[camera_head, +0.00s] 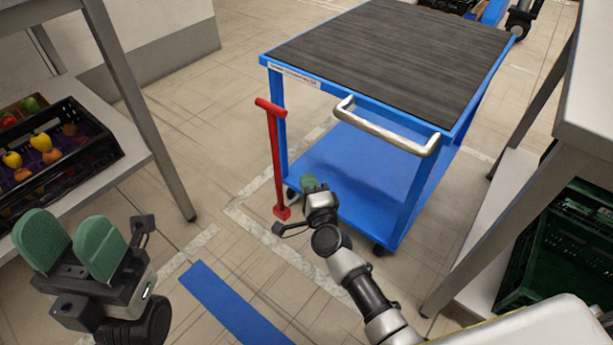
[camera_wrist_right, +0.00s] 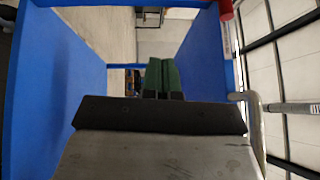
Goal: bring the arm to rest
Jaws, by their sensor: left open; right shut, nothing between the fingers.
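My left gripper (camera_head: 72,246) is at the lower left in the head view, with its two green fingers apart and nothing between them. My right gripper (camera_head: 311,184) is near the middle, in front of the blue cart (camera_head: 365,180) and low beside its near side. Its green fingers (camera_wrist_right: 162,76) are together in the right wrist view, with nothing visible between them. In that view the blue cart's frame (camera_wrist_right: 60,60) stands on both sides of the fingers. I cannot tell whether the right gripper touches the cart.
The cart has a dark top (camera_head: 400,50), a metal handle (camera_head: 385,128) and a red bar (camera_head: 277,160) at its left. A black crate of fruit (camera_head: 95,125) sits on a shelf at left. A green crate (camera_head: 550,250) is under the right table (camera_head: 590,100). Blue tape (camera_head: 232,305) marks the floor.

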